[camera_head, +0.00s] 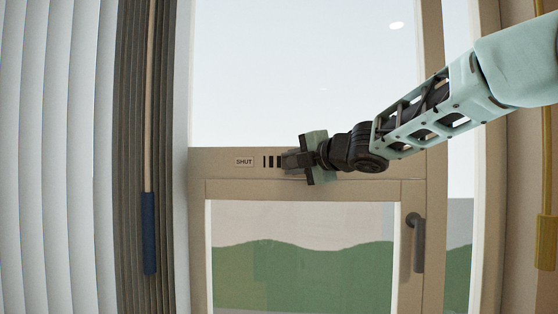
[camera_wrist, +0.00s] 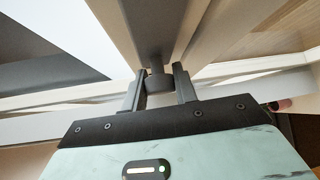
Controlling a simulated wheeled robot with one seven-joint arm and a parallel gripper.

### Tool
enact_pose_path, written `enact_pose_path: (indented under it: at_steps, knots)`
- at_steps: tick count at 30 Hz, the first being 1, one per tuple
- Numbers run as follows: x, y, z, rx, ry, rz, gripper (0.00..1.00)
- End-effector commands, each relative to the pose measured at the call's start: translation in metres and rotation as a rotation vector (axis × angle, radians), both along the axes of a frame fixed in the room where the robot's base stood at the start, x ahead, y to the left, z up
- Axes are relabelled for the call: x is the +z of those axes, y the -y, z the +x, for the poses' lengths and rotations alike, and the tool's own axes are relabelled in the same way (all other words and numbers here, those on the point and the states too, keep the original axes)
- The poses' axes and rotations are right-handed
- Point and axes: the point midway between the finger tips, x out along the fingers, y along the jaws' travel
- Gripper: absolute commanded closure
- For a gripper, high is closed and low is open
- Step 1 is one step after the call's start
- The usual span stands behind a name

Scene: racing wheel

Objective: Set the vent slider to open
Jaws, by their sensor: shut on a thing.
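The vent (camera_head: 272,161) is a row of dark upright slots in the beige window rail. A small "SHUT" label (camera_head: 244,161) is at its left end. My gripper (camera_head: 297,160) is at the rail, just right of the visible slots, and hides whatever lies behind it. In the wrist view my gripper (camera_wrist: 159,70) has its two dark fingers on either side of a small dark knob (camera_wrist: 157,84), the vent slider's grip. The fingers are shut on it. The right end of the vent is covered by my gripper and arm.
A window handle (camera_head: 416,242) is on the frame at lower right. Pale vertical blinds (camera_head: 55,160) and a dark pleated blind with a blue-gripped wand (camera_head: 149,235) hang at left. A yellow-gripped rod (camera_head: 547,242) is at far right. The glass above the rail is clear.

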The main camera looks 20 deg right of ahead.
Motion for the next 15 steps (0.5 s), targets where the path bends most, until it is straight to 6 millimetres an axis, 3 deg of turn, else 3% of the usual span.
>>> enact_pose_path:
  at_steps: [1, 6, 15]
  knots:
    - [0.002, 0.013, -0.004, -0.007, -0.002, -0.001, 1.0]
    - [0.001, 0.033, -0.013, -0.004, -0.002, 0.001, 1.0]
    - [-0.001, 0.037, -0.015, -0.005, -0.002, -0.001, 1.0]
